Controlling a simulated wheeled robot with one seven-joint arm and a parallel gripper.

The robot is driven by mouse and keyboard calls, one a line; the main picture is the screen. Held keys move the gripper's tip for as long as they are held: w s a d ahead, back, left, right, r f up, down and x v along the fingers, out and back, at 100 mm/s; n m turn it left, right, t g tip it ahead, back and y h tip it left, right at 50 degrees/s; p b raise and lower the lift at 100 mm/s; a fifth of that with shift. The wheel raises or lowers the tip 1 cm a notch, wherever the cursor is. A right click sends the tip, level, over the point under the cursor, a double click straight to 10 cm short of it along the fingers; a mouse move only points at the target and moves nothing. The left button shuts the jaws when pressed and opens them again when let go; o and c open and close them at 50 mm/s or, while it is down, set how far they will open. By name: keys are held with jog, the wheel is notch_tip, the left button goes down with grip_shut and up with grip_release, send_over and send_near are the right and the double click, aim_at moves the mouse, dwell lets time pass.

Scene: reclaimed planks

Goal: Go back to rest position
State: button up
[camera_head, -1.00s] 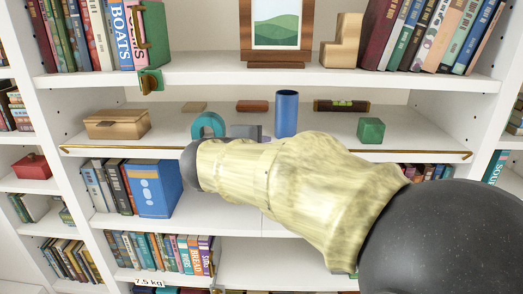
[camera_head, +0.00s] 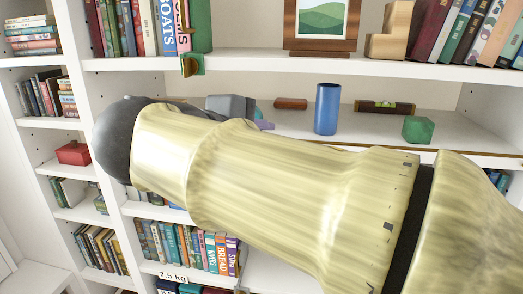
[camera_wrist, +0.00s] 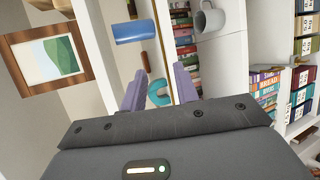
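My gripper (camera_wrist: 160,92) is open, its two purple fingers spread apart in the wrist view. A teal arch (camera_wrist: 158,94) shows between and beyond the fingertips; I see no finger closed on it. In the head view my arm crosses in front of the shelves and hides most of the arch. The grey gripper body and a little of the purple fingers (camera_head: 263,123) show above the arm, at the middle shelf.
The middle shelf holds a blue cylinder (camera_head: 327,109), a red-brown block (camera_head: 291,103), a level (camera_head: 385,107) and a green block (camera_head: 417,129). A framed picture (camera_head: 321,22) and books stand above. A grey mug (camera_wrist: 210,18) shows in the wrist view.

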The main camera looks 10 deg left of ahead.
jog(key=shift+s+a+r, duration=0.25)
jog(key=shift+s, duration=0.35)
jog(key=w+d+f+m+g+y+b, duration=0.15)
jog(key=d+f+g, duration=0.3)
jog(key=f, duration=0.85)
jog(key=w+d+f+m+g+y+b, duration=0.1)
jog(key=w+d+f+g, duration=0.35)
jog(key=f, duration=0.85)
jog(key=s+d+f+m+y, duration=0.1)
jog(key=s+d+f+m, duration=0.2)
jog(key=f, duration=0.3)
jog(key=s+d+f+m+y+b, duration=0.1)
jog(key=s+d+f+m, duration=0.2)
jog(key=d+f+m, duration=0.2)
jog(key=s+d+f+m+g+y+b, duration=0.1)
jog(key=s+d+f+m, duration=0.2)
jog(key=f, duration=0.5)
jog(key=shift+s+d+f+m+y, duration=0.15)
jog(key=shift+d+f+m+y, duration=0.3)
jog(key=shift+d, duration=0.6)
jog(key=shift+a+r, duration=0.1)
jog(key=shift+r, duration=0.1)
